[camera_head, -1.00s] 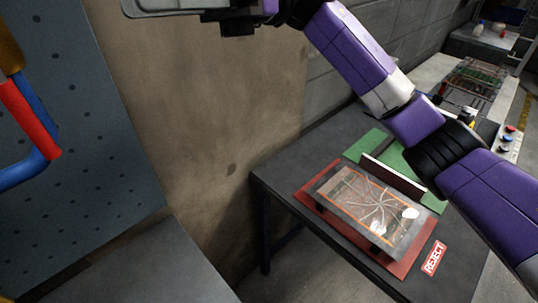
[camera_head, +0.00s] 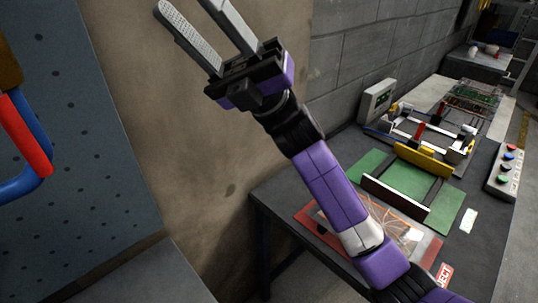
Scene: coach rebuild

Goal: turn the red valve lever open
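The red valve lever (camera_head: 26,134) shows at the left edge of the head view. It runs slanting down and right beside a blue pipe (camera_head: 38,168), in front of a grey perforated panel. A brass-coloured part (camera_head: 8,66) sits at its upper end and is cut off by the picture edge. My gripper (camera_head: 190,8) is at the top middle, in front of the brown wall and well to the right of the lever. Its two grey fingers stand apart with nothing seen between them. One fingertip is out of the picture.
The perforated panel (camera_head: 90,130) fills the left, with a grey surface (camera_head: 130,275) below it. A dark table (camera_head: 275,205) at right holds a red mat, a green mat (camera_head: 372,170), a yellow-barred fixture and a button box (camera_head: 505,170). Open space lies between lever and gripper.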

